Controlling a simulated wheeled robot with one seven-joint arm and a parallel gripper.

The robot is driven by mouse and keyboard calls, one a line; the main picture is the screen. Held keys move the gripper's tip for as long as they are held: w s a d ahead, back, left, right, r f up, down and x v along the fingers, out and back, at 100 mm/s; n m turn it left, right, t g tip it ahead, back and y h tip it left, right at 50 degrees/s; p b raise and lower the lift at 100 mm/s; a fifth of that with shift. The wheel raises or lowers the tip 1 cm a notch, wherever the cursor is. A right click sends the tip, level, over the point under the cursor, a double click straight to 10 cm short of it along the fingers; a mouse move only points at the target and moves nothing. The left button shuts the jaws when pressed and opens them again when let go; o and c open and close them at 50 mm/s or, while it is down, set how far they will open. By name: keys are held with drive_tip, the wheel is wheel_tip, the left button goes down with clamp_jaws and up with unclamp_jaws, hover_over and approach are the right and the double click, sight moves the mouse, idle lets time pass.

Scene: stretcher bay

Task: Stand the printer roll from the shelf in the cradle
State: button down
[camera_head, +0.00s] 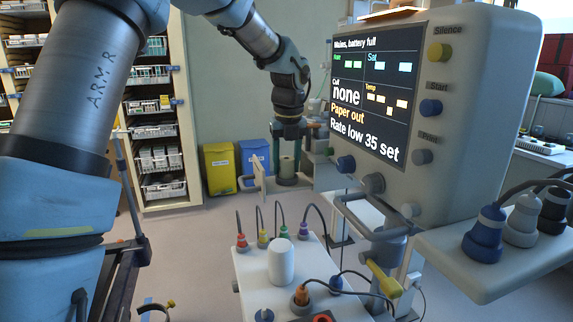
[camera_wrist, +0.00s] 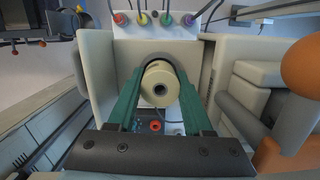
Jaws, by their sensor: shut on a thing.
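The printer roll (camera_wrist: 170,85) is a cream cylinder with a dark hole in its end. In the wrist view it sits between the two green fingers of my gripper (camera_wrist: 160,92), with its holed end facing the camera. A grey round rim (camera_wrist: 146,60) shows behind it, partly hidden by the roll. In the head view my gripper (camera_head: 288,150) points down beyond the monitor trolley, shut on the upright roll (camera_head: 287,165). A dark round part (camera_head: 288,181) is directly beneath the roll. I cannot tell whether this is the cradle or whether the roll touches it.
The monitor (camera_head: 378,95) reads "Paper out". A white box (camera_head: 262,275) with coloured plugs and cables stands in front of my gripper. Yellow (camera_head: 219,170) and blue (camera_head: 254,160) bins and a supply shelf (camera_head: 155,130) are behind. Pale panels (camera_wrist: 98,75) flank the roll in the wrist view.

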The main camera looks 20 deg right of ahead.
drive_tip(key=shift+r, duration=0.5)
drive_tip(key=shift+c, duration=1.2)
unclamp_jaws()
